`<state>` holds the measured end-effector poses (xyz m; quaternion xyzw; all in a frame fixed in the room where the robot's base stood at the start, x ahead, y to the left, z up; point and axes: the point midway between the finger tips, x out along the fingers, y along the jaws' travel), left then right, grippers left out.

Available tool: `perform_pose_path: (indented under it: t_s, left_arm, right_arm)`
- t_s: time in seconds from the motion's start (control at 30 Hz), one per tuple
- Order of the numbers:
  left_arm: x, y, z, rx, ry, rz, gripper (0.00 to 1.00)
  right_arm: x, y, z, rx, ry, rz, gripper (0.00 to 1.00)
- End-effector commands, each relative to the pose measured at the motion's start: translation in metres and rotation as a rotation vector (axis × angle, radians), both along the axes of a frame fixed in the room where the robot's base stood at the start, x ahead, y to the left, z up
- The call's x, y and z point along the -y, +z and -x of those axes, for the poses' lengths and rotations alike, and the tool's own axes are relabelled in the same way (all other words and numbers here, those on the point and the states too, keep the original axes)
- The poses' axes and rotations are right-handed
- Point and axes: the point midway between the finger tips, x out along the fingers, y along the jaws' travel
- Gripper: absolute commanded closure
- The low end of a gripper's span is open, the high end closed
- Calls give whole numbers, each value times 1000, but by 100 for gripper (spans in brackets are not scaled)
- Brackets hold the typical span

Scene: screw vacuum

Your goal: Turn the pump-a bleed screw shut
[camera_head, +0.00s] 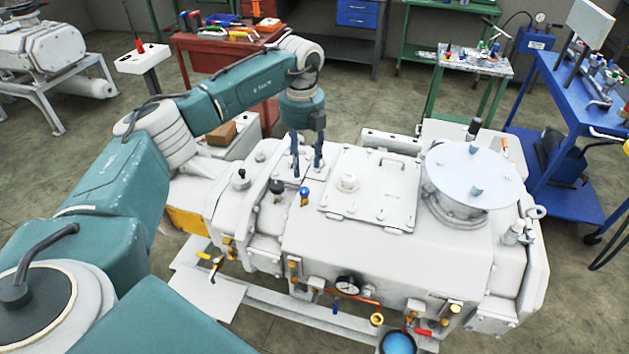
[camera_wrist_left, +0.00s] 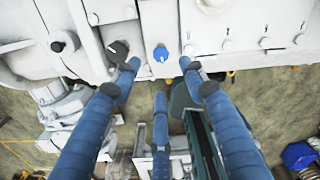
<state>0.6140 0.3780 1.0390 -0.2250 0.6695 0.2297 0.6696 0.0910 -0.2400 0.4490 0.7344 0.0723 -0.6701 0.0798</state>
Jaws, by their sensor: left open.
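The white pump (camera_head: 390,245) fills the middle of the head view. On its top left part stand a small blue knob (camera_head: 304,192) and a black knob (camera_head: 277,187). No label is readable, so I cannot tell which is the pump-a bleed screw. My right gripper is not in view.
Another black knob (camera_head: 240,176) stands farther left on the pump. A raised plate with a handle (camera_head: 370,190) and a round disc-topped part (camera_head: 474,175) rise right of my gripper. A gauge (camera_head: 347,285) and brass valves line the front. A blue cart (camera_head: 565,130) stands at right.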

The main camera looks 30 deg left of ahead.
Motion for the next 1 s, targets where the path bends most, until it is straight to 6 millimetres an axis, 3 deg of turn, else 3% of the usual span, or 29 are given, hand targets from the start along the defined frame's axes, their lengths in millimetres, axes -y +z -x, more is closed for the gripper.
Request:
perform_pose_path:
  t_s: [0.17,0.4,0.6,0.87,0.9,1.0]
  left_arm:
    - [1,-32,1,-5,-1,4,57]
    - [2,-74,1,-3,-2,5,57]
    - [2,-90,0,-1,-3,6,57]
    - [2,-92,0,1,-4,5,57]
    - [2,-92,0,1,-4,5,59]
    - [2,-92,0,1,-4,5,79]
  right_arm:
    - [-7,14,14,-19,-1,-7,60]
    - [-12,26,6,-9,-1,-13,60]
    - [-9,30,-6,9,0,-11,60]
    - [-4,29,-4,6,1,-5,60]
    - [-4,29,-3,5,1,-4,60]
    - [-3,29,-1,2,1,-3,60]
